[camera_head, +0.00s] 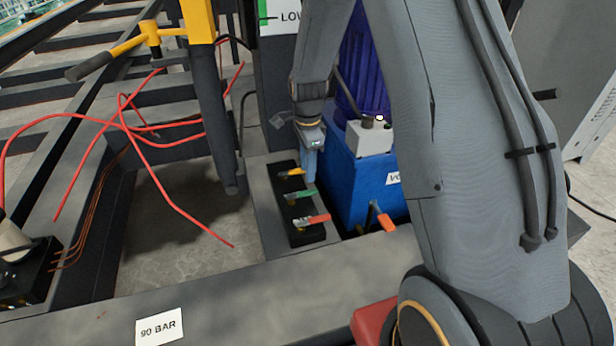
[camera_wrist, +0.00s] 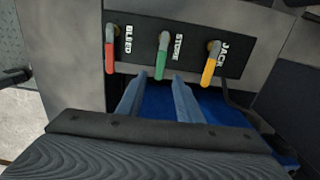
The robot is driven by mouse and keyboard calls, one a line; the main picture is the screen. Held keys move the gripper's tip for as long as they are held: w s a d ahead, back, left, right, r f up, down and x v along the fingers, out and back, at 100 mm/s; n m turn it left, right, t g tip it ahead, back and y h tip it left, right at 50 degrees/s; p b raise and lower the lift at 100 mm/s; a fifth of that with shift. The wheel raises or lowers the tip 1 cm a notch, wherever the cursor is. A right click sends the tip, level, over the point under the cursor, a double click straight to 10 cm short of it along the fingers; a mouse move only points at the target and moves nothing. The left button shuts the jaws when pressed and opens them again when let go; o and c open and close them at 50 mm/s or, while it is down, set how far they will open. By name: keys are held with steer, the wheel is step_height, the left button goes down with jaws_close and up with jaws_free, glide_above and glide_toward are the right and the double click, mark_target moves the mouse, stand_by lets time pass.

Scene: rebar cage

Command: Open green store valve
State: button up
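The green store valve handle (camera_wrist: 162,62) is the middle lever on a black valve block (camera_wrist: 145,46), beside the word STORE. In the wrist view it hangs down from its pivot, and its lower end lies between or just beyond my fingertips. My gripper (camera_wrist: 159,80) has its two blue fingers apart, one on each side of that lower end, with no clear contact. In the head view my gripper (camera_head: 310,168) is above the block at its right edge, close to the green handle (camera_head: 301,193).
The red BLEED handle (camera_wrist: 110,60) and yellow JACK handle (camera_wrist: 210,68) flank the green one closely. A blue tank (camera_head: 360,185) with a grey box stands right of the block. Red hoses (camera_head: 165,185) and a hanging dark lever post (camera_head: 215,120) are to the left.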

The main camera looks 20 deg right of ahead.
mark_target(308, 192)
step_height(308, 192, down, 8)
steer(key=shift+r+b, duration=0.1)
steer(key=shift+b, duration=1.05)
jaws_close()
